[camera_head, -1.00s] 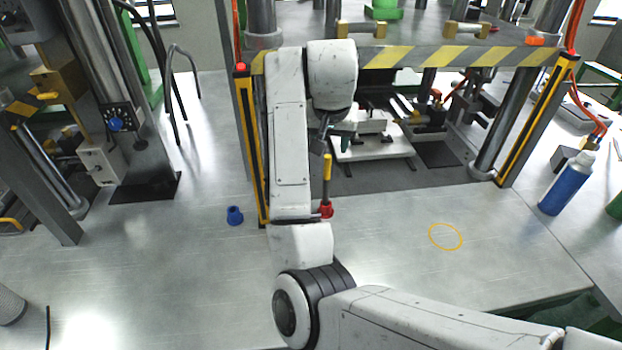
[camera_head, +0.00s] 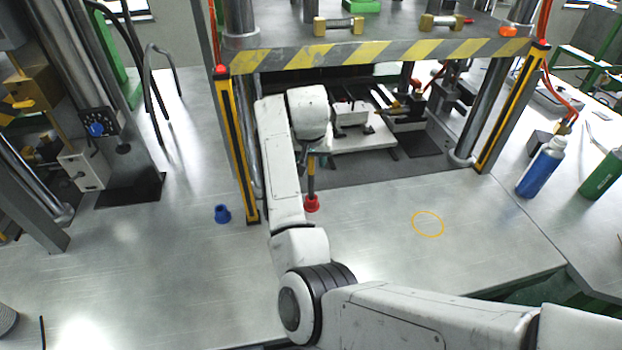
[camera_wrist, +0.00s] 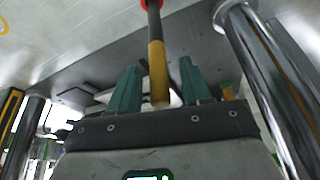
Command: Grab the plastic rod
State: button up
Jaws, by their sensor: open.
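The plastic rod (camera_head: 311,183) stands upright, dark below with a yellow upper part, in a red base (camera_head: 312,203) on the metal table. In the wrist view the rod (camera_wrist: 157,70) shows between the two green fingers, its yellow end towards the palm. My gripper (camera_wrist: 160,64) is open, with a clear gap on each side of the rod. In the head view my white wrist stands just above the rod's top, and the fingers are mostly hidden there.
A press frame with a striped beam (camera_head: 380,55) and a yellow-edged post (camera_head: 238,150) stands close around my arm. A yellow ring mark (camera_head: 428,224) and bare table lie right. A blue bottle (camera_head: 541,167) stands further right.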

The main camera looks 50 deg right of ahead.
grip_shut()
dwell(0.4)
